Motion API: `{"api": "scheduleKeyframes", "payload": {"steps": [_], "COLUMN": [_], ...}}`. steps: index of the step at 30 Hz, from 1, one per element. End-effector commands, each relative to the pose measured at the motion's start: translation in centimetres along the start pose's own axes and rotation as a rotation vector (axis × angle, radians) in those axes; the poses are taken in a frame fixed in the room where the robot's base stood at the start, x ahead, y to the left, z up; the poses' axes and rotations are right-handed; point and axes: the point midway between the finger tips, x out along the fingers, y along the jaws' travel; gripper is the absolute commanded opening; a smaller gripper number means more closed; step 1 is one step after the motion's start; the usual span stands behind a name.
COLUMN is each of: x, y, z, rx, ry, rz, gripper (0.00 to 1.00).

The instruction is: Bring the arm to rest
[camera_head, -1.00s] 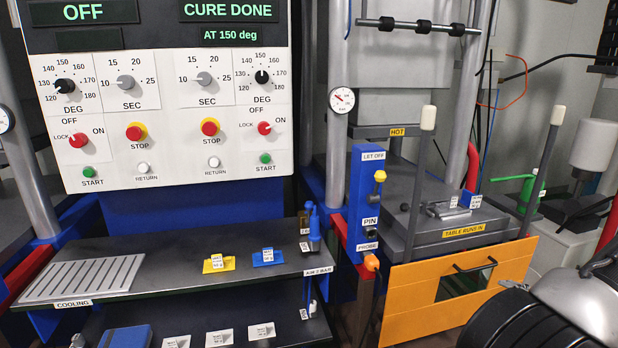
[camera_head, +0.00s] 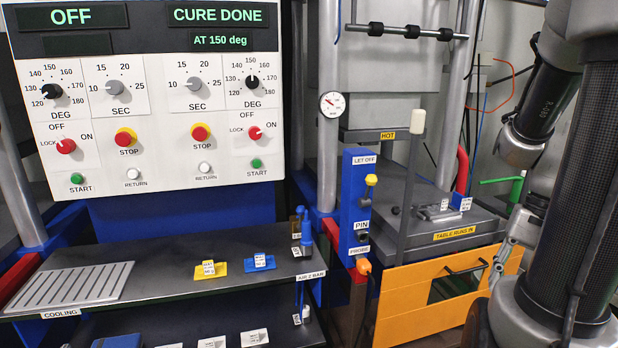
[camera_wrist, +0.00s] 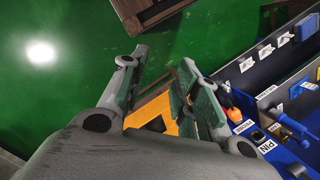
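My arm (camera_head: 575,180) rises along the right edge of the head view, in front of the press with the orange guard (camera_head: 415,305). My gripper (camera_wrist: 163,62) shows in the wrist view with its two fingers apart and nothing between them. Past the fingers lie the green floor and part of the orange guard (camera_wrist: 150,108). In the head view only part of the gripper (camera_head: 503,258) shows, beside the arm and near the guard's right end. Its fingertips are hard to make out there.
The blue let-off post (camera_head: 355,205) with its orange probe (camera_head: 363,266) stands left of the guard. The wrist view shows open green floor (camera_wrist: 60,90) at left.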

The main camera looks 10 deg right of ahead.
Motion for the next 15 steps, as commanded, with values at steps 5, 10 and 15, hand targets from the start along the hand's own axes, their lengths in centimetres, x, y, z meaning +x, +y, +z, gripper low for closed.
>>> {"api": "scheduleKeyframes", "payload": {"steps": [5,10,15], "x": [-4.9,-8.0,-9.7], "y": [-3.1,-6.9,-9.9], "z": [1.7,4.3,6.4], "rx": [-0.321,-0.579,-0.743], "ry": [0.229,0.412,0.516], "rz": [0.135,0.137,0.084], "gripper": [0.31,0.31,0.31]}}
